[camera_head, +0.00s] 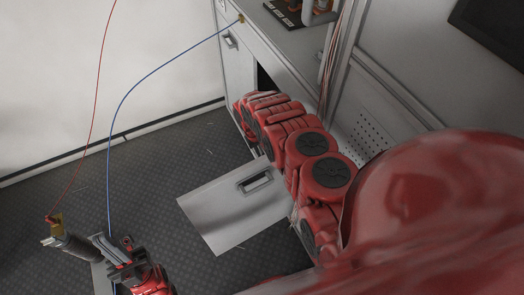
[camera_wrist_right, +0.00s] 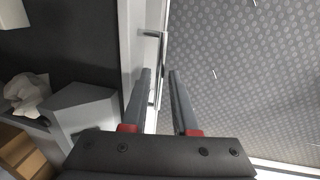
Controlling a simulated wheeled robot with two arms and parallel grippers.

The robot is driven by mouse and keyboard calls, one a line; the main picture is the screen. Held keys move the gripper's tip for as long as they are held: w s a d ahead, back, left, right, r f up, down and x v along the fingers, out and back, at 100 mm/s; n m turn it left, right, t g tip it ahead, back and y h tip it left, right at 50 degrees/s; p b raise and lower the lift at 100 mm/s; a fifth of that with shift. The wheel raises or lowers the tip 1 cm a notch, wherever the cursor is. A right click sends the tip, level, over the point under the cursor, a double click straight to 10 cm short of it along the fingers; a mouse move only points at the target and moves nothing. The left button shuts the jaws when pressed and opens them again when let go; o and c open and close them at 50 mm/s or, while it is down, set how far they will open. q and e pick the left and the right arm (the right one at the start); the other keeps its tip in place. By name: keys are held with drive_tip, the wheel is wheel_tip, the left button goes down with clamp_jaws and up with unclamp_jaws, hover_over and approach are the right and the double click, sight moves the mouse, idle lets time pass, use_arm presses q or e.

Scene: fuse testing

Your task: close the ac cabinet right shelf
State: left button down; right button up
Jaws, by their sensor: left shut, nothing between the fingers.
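The cabinet's right door (camera_head: 225,212), a pale panel with a recessed handle (camera_head: 255,182), stands swung open over the floor in the head view. In the right wrist view the door's edge (camera_wrist_right: 131,45) and handle (camera_wrist_right: 162,45) show just beyond my right gripper (camera_wrist_right: 160,75). Its two fingers are apart, and the handle shows partly between them; I cannot tell if they touch it. In the head view my right arm crosses in front of the cabinet opening and hides that gripper. My left gripper (camera_head: 106,249) is shut at the lower left, away from the door.
The cabinet's left door (camera_head: 232,65) is closed. A grey cylinder (camera_head: 76,247) with a yellow clip and red wire is beside my left gripper; a blue wire (camera_head: 124,95) runs to the cabinet top. A white crumpled thing (camera_wrist_right: 26,92) and grey box (camera_wrist_right: 82,112) show inside.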

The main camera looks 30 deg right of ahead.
drive_tip(key=shift+c, duration=0.3)
clamp_jaws()
idle(0.9)
